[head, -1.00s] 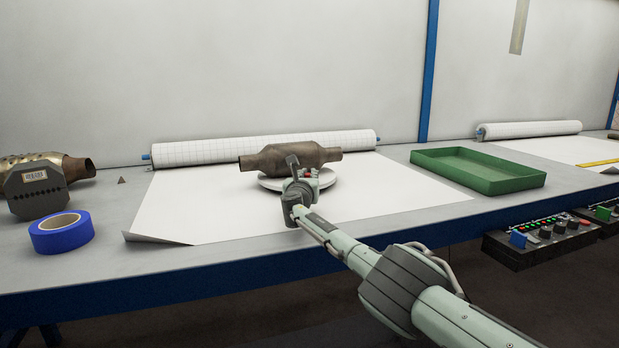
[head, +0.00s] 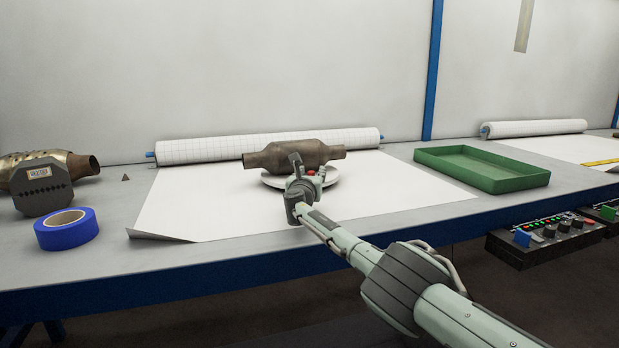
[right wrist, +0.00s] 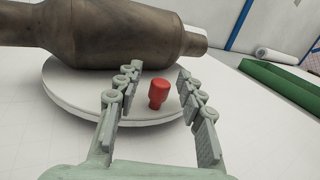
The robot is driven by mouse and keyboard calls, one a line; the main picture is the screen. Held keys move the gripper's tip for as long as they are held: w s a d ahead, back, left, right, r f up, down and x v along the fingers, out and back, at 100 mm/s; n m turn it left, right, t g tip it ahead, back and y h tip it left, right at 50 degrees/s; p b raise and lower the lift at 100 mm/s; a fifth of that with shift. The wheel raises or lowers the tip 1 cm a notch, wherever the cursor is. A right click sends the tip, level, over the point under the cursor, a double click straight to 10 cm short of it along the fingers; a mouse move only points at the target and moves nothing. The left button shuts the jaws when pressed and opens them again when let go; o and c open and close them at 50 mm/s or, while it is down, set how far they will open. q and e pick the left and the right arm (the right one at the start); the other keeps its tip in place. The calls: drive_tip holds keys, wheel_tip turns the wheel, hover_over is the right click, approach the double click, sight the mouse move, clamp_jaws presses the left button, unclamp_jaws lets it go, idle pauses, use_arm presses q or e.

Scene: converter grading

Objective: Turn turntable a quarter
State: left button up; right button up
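The turntable (head: 329,178) is a white round disc on the paper sheet, and its rim shows in the right wrist view (right wrist: 62,92). A brown metal converter (head: 290,155) lies across it, and its body fills the upper left of the right wrist view (right wrist: 110,32). A red knob (right wrist: 158,93) stands up at the turntable's near edge. My right gripper (right wrist: 160,82) is open, with one finger on each side of the red knob and visible gaps to it. In the head view the right gripper (head: 299,172) partly hides the turntable. My left gripper is not in view.
A green tray (head: 480,184) stands to the right on the bench. A blue tape roll (head: 66,236) and another converter with a dark grey block (head: 42,192) are at the left. A paper roll (head: 210,149) lies behind. White paper around the turntable is clear.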

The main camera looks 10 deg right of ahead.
drive_tip(key=shift+s+a+f, duration=0.25)
drive_tip(key=shift+s+a, duration=0.15)
drive_tip(key=shift+s, duration=0.45)
drive_tip(key=v, duration=1)
drive_tip(key=shift+d+r, duration=0.1)
drive_tip(key=shift+r, duration=0.15)
